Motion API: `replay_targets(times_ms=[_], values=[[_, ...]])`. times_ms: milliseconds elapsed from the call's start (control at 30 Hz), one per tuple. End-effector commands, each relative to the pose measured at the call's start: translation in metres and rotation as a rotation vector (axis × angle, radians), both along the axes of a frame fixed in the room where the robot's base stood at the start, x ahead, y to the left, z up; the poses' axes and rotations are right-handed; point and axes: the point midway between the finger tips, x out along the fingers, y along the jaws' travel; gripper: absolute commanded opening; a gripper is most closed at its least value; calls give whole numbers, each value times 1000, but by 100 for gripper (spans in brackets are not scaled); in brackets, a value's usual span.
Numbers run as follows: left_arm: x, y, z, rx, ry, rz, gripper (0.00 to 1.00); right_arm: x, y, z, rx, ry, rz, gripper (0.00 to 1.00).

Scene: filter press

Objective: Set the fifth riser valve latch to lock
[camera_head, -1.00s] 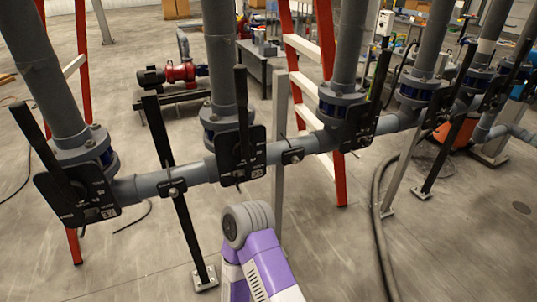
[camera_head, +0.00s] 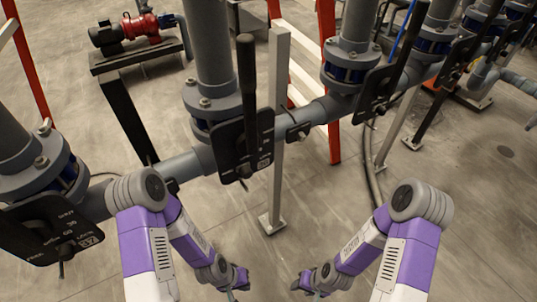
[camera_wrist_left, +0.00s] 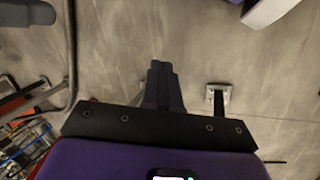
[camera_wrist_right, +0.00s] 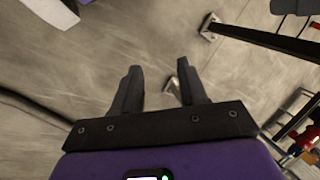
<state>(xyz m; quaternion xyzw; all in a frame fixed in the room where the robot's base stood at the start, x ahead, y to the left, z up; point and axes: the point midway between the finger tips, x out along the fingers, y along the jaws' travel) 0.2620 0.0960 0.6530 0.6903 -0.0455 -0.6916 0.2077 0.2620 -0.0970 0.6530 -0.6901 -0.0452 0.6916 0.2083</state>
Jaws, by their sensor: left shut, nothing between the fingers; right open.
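Several grey riser pipes with blue-banded valves rise from a horizontal pipe. Each carries a black plate with a lever: one at left (camera_head: 45,232), one in the middle (camera_head: 228,150) with its lever upright, one to the right (camera_head: 371,98), others further right. I cannot tell which is the fifth or read the latch settings. My left gripper (camera_head: 239,283) is low at the bottom centre, apart from the valves; its fingers are together and empty in the left wrist view (camera_wrist_left: 160,68). My right gripper (camera_head: 299,284) is beside it; its fingers are spread and empty in the right wrist view (camera_wrist_right: 160,78).
A grey support post (camera_head: 277,140) stands on the floor behind the pipe. Red ladder legs (camera_head: 333,140) stand near it. A dark hose (camera_head: 368,160) runs on the floor. A red motor pump (camera_head: 140,25) is at the back left. Floor around the grippers is clear.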

Motion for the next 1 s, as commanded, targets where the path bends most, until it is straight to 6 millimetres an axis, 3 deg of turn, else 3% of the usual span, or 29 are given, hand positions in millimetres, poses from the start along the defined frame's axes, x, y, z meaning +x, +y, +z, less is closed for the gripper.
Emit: replay_targets(times_ms=[333, 467, 567, 767, 1000], values=[[0, 1, 0, 1, 2, 1, 0, 0, 0, 0, 0, 1, 1, 43], [1, 3, 4, 4, 11, 29, 0, 0, 0, 3, 0, 1, 1, 59], [7, 13, 20, 14, 56, 154, 0, 0, 0, 13, 0, 1, 0, 59], [28, 53, 93, 19, 267, 757, 0, 0, 0, 54, 0, 0, 0, 59], [50, 89, 209, -112, 614, 1654, 0, 0, 0, 105, 0, 0, 0, 59]])
